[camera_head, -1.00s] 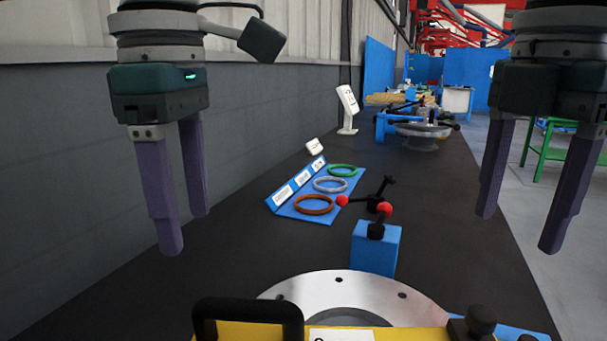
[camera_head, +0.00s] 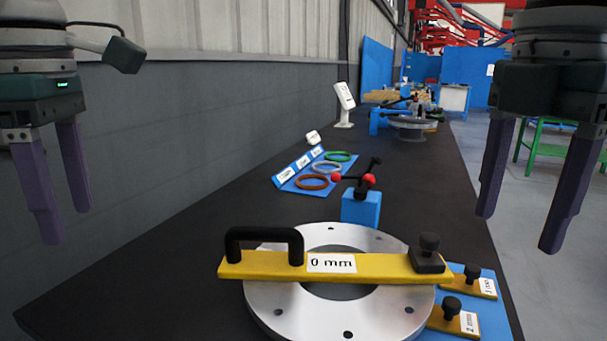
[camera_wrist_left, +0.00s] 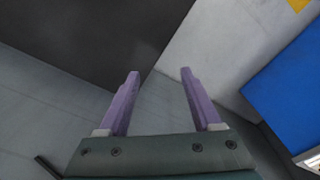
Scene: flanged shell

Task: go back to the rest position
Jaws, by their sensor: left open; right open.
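My left gripper (camera_head: 64,228) is open and empty at the left of the head view, in front of the grey wall. Its two purple fingers also show in the left wrist view (camera_wrist_left: 159,72), apart with nothing between them. My right gripper (camera_head: 516,232) is open and empty at the right of the head view, over the floor beyond the bench's right edge. A metal flange ring (camera_head: 268,318) lies on the dark bench. A yellow bar marked "0 mm" (camera_head: 215,265) with a black handle (camera_head: 264,234) and a black knob (camera_head: 429,243) lies across it.
Behind the flange stand a blue block (camera_head: 361,209) with a red-and-black lever and a blue tray (camera_head: 322,186) of rings. Smaller yellow bars (camera_head: 462,325) lie at the flange's right on a blue plate (camera_head: 500,318). The bench's left front (camera_head: 130,280) is clear.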

